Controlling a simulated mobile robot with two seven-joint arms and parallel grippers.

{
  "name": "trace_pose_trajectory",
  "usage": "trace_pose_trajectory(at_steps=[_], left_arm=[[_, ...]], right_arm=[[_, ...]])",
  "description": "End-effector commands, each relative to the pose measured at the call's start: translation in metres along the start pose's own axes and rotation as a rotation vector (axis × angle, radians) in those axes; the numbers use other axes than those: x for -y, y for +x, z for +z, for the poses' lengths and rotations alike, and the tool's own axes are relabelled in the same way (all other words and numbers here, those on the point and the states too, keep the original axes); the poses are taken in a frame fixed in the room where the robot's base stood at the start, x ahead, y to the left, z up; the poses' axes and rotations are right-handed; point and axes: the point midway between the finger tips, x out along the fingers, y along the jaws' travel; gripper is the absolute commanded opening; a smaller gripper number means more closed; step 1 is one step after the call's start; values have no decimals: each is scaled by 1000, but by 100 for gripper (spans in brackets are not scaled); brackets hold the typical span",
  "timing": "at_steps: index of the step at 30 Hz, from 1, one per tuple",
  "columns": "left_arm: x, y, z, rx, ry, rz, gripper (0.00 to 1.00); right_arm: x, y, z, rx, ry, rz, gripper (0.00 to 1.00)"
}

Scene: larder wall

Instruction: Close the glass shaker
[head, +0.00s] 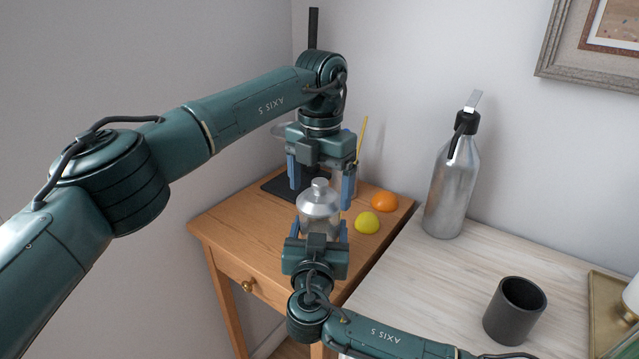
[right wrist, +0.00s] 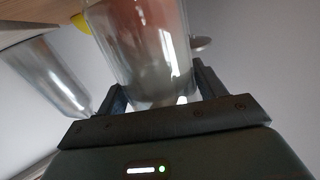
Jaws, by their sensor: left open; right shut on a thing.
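The glass shaker (head: 318,222) stands out below my left gripper in the head view, with a silver domed top and small knob (head: 319,190) at its upper end. Whether the top is fully seated cannot be told. My right gripper (head: 319,231) is shut on the shaker's clear body, which also shows between its fingers in the right wrist view (right wrist: 143,50). My left gripper (head: 320,182) is open, pointing down, its fingers around or just behind the knob; the exact depth is unclear.
A wooden side table (head: 240,225) carries a black mat (head: 274,186), a lemon (head: 367,223) and an orange (head: 384,202). On the pale counter (head: 420,290) are a tall metal bottle (head: 453,190), a dark cup (head: 514,312) and a brass tray (head: 607,325).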

Motion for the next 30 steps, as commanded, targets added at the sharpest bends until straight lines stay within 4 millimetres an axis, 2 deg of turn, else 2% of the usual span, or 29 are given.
trace_pose_trajectory(at_steps=[5,8,11,19,30], left_arm=[[0,-3,0,1,0,0,88],[0,-13,1,2,-2,1,88],[0,-31,0,3,-2,2,88],[1,-95,0,4,-3,1,88],[0,-119,0,0,-1,0,88]], right_arm=[[0,0,0,1,1,0,28],[0,0,0,1,1,-1,28],[0,0,0,1,1,-1,28],[0,0,0,1,2,-1,28],[0,0,0,1,1,-1,28]])
